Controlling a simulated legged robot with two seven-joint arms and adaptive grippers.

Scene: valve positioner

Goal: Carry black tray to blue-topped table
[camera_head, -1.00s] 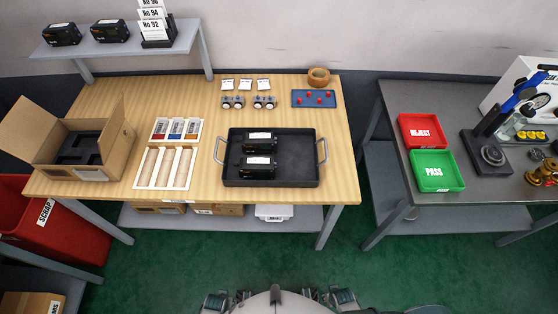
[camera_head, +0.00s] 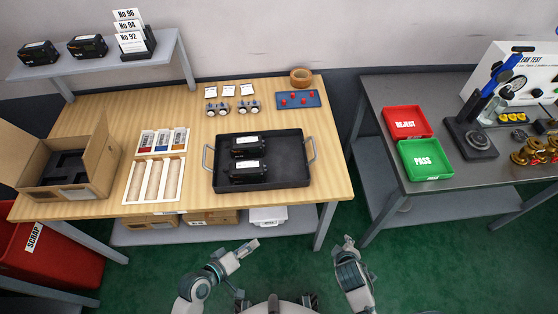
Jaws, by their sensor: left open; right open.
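The black tray (camera_head: 291,172) lies flat on the wooden table (camera_head: 335,184), near its front right. It has a metal loop handle at its left and right ends. Two black boxes with white labels, a rear one (camera_head: 246,147) and a front one (camera_head: 250,172), sit in its left half. My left gripper (camera_head: 249,247) is open and empty, in front of the table's front edge and short of the tray. My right gripper (camera_head: 347,243) is open and empty, in front of the table's right corner. Neither gripper touches the tray. No blue-topped table shows.
A grey table (camera_head: 372,105) on the right holds a red REJECT tray (camera_head: 406,121), a green PASS tray (camera_head: 425,159) and a blue-handled press (camera_head: 474,138). An open carton (camera_head: 96,168) stands left of a parts tray (camera_head: 127,190). Green floor (camera_head: 400,265) is clear between the tables.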

